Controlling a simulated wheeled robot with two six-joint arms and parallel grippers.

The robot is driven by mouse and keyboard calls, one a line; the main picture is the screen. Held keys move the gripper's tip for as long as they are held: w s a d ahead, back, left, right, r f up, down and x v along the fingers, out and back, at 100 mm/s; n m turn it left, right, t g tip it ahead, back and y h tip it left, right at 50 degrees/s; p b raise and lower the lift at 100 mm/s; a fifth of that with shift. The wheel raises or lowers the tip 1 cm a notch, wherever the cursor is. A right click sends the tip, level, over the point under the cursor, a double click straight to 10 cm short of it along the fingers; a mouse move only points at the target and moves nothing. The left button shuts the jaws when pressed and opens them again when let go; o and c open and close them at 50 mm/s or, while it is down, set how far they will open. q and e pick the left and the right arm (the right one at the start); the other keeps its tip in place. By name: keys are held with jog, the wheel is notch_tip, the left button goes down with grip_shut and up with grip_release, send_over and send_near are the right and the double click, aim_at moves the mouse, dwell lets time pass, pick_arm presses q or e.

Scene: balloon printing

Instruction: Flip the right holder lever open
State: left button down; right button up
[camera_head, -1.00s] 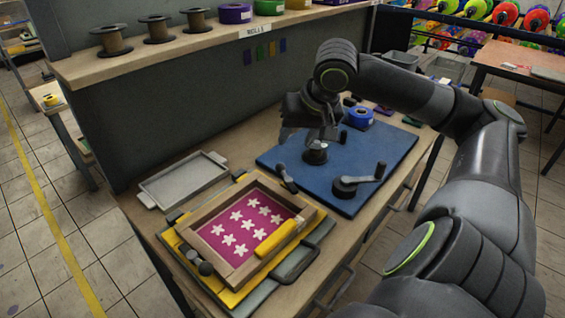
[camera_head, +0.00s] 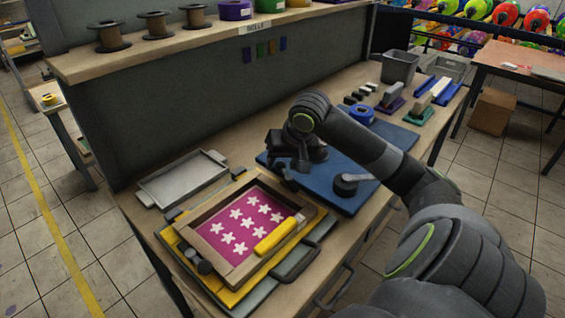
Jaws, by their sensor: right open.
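A blue board (camera_head: 325,198) lies on the workbench. A dark round holder (camera_head: 344,188) with a lever (camera_head: 361,177) pointing right sits on the board's near right part. The far end of that lever lies close to my arm. My right gripper (camera_head: 284,172) is over the board's left part, left of this holder, pointing down and open. My right wrist and forearm hide most of the board's middle, including the other holder there. I cannot tell whether the gripper touches anything. My left gripper is not in view.
A wooden-framed screen (camera_head: 226,237) with white stars on magenta lies at the front left. A metal tray (camera_head: 184,179) is behind it.

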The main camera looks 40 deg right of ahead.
jog(key=shift+f, duration=0.1)
jog(key=shift+c, duration=0.3)
jog(key=c, duration=0.9)
jog(key=shift+p, duration=0.45)
jog(key=n+p, duration=0.1)
jog(key=p, duration=0.1)
jog(key=a+n+y+p, duration=0.1)
jog(key=n+p, duration=0.1)
jog(key=shift+w+r, duration=0.15)
jog(key=shift+r, duration=0.15)
jog(key=shift+a+f+n+y+p, duration=0.3)
jog(key=shift+n+y+p, duration=0.3)
jog(key=shift+n+p, duration=0.25)
jog(key=o, duration=1)
jog(key=shift+c, duration=0.2)
